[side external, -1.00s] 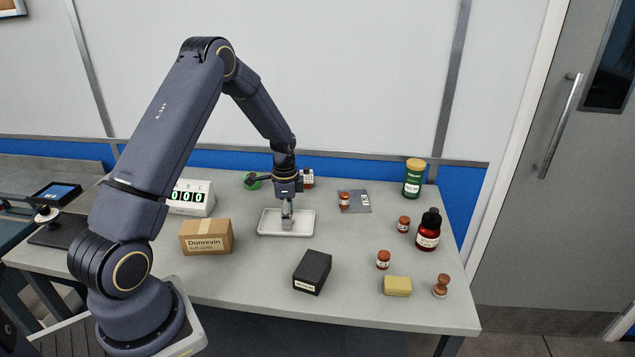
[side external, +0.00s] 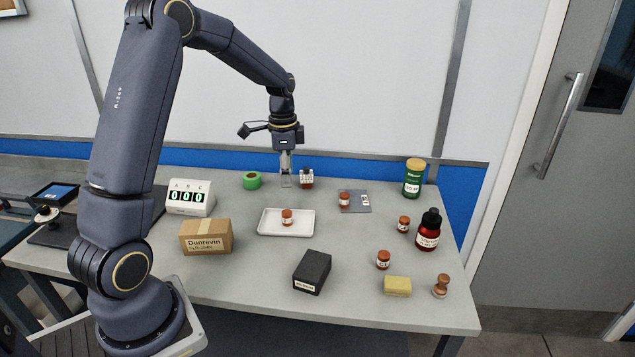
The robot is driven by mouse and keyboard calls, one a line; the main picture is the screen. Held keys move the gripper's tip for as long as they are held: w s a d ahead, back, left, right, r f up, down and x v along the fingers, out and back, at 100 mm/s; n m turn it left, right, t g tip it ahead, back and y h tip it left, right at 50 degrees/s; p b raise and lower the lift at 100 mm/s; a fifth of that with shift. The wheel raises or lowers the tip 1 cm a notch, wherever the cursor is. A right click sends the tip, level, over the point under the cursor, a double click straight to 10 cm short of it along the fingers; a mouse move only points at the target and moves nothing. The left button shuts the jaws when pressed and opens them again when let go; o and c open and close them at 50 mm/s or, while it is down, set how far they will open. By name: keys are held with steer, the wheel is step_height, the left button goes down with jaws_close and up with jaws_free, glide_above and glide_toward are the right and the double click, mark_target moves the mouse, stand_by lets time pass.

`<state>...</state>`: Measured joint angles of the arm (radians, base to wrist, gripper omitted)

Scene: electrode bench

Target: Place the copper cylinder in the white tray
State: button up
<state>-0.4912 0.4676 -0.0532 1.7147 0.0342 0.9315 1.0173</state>
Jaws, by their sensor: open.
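A small copper-coloured cylinder with a white label (side external: 287,217) stands upright in the white tray (side external: 264,232), near its middle. My gripper (side external: 286,182) is open and empty. In the picture it hangs above and behind the tray, apart from the cylinder. Similar labelled copper-coloured cylinders stand outside the tray: one on a grey card (side external: 361,203), one at the right (side external: 404,225) and one nearer the front (side external: 383,259). Their labels are too small to read.
A brown box (side external: 206,238), a black box (side external: 312,272), a yellow block (side external: 397,286) and a wooden stamp (side external: 440,287) lie in front. Behind are green tape (side external: 252,180) and a small labelled bottle (side external: 307,179). A dark red bottle (side external: 428,232) and green jar (side external: 413,178) stand right.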

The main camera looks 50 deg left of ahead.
steer(key=s+d+r+n+t, duration=0.25)
steer(key=s+d+r, duration=0.35)
steer(key=d+r, duration=0.4)
steer(key=s+d+r+n+t, duration=0.2)
steer(key=s+d+n, duration=0.2)
steer(key=s+d, duration=0.5)
steer(key=s, duration=0.4)
steer(key=shift+r+t, duration=0.35)
steer(key=shift+o, duration=0.5)
steer(key=shift+s, duration=0.1)
